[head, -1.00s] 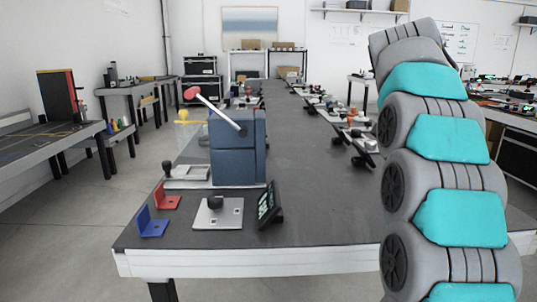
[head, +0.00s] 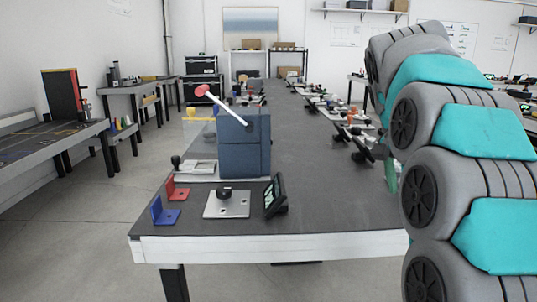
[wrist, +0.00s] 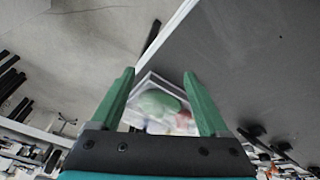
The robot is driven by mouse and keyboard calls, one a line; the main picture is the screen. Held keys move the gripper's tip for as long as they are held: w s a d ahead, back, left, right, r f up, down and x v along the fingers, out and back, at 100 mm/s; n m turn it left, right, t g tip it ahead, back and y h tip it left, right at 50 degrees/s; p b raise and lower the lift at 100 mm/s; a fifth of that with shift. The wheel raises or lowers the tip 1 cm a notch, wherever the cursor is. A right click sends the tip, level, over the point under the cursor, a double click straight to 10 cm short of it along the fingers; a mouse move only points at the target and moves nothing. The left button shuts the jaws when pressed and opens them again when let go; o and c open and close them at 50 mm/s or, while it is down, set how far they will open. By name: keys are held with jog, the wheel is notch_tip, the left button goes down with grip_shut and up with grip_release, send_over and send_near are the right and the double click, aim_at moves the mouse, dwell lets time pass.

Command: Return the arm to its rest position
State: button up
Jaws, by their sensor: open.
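My arm (head: 480,130) rises along the right side of the head view, grey with teal covers. My gripper (wrist: 158,75) shows in the wrist view with its two green fingers spread apart. Nothing is held between them. A pale, blurred shape with a green patch (wrist: 155,101) shows beyond the gap between the fingers; I cannot tell what it is. In the head view a green piece beside my arm may be a finger, but most of my gripper is hidden there.
A long dark table (head: 325,200) with a white edge runs away ahead. On it stand a blue box (head: 240,145) with a red-tipped lever, red (head: 178,191) and blue (head: 165,213) brackets, a metal plate (head: 228,207) and a small screen (head: 274,197). Open floor lies left.

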jog(key=s+a+f+n+g+y, duration=0.1)
jog(key=s+a+f+n, duration=0.2)
jog(key=s+a+f, duration=0.2)
jog(key=s+a+f+n+g+y, duration=0.1)
jog(key=s+a+f+n, duration=0.3)
jog(key=s+f, duration=0.7)
jog(key=s+a+f+n+y, duration=0.1)
jog(key=s+a+f+n, duration=0.3)
jog(key=s, duration=1.3)
notch_tip(320, 180, down, 4)
jog(key=shift+a+r+g+y, duration=0.1)
jog(key=shift+a+g+y, duration=0.25)
jog(key=shift+a, duration=0.45)
jog(key=shift+s, duration=0.1)
